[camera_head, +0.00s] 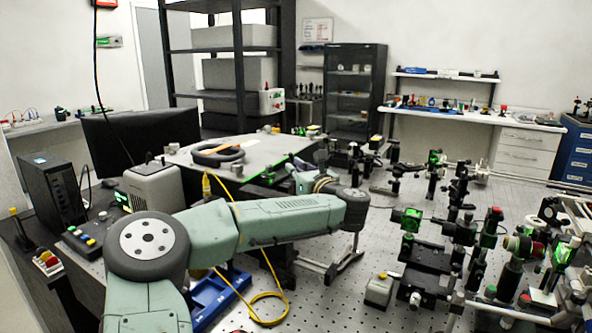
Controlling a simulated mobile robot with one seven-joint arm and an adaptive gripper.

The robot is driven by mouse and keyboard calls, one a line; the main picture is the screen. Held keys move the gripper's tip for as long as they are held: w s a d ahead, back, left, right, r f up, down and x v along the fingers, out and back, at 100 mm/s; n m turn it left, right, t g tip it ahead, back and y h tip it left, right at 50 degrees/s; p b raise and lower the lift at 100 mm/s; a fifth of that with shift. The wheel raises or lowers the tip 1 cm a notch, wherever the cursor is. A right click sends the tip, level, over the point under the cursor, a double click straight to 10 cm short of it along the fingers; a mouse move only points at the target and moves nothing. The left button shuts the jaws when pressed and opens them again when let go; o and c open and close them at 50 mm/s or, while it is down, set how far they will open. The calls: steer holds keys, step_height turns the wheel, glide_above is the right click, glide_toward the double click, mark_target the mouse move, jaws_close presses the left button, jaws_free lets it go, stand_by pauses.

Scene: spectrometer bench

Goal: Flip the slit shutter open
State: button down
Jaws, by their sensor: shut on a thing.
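A wide grey instrument box (242,165) stands on the bench at the centre left, its dark front side facing right and toward me. My gripper (277,177) is at that front side, small and partly lost against the dark parts there. It is shut on a small part at the front of the box, which I take to be the slit shutter. The shutter itself is too small and too hidden by the fingers and wrist for me to tell its angle.
A black ring-shaped thing (217,155) lies on the box. A yellow cable (262,262) hangs in front and loops down by a blue tray (215,298). A monitor (141,137) stands at left. Several optics mounts (430,260) crowd the perforated table at right.

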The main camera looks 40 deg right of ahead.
steer(key=shift+f+b, duration=0.2)
steer(key=shift+b, duration=0.25)
steer(key=shift+a+f+n+t+b, duration=0.25)
steer(key=shift+n+b, duration=0.25)
steer(key=shift+b, duration=0.65)
steer(key=n+b, duration=0.1)
steer(key=b, duration=0.2)
steer(key=shift+s+a+f+t, duration=0.1)
steer(key=shift+f+t, duration=0.1)
steer(key=shift+t, duration=0.15)
steer(key=n+b, duration=0.1)
steer(key=b, duration=0.1)
steer(key=n+t+b, duration=0.1)
steer(key=b, duration=0.1)
steer(key=shift+s+a+t+b, duration=0.15)
steer(key=shift+a+t+b, duration=0.1)
steer(key=shift+t+b, duration=0.1)
steer(key=shift+a+r+n+b, duration=0.15)
steer(key=shift+n+b, duration=0.55)
steer(key=shift+r+t, duration=0.1)
steer(key=shift+t, duration=0.15)
steer(key=c, duration=1.7)
jaws_free()
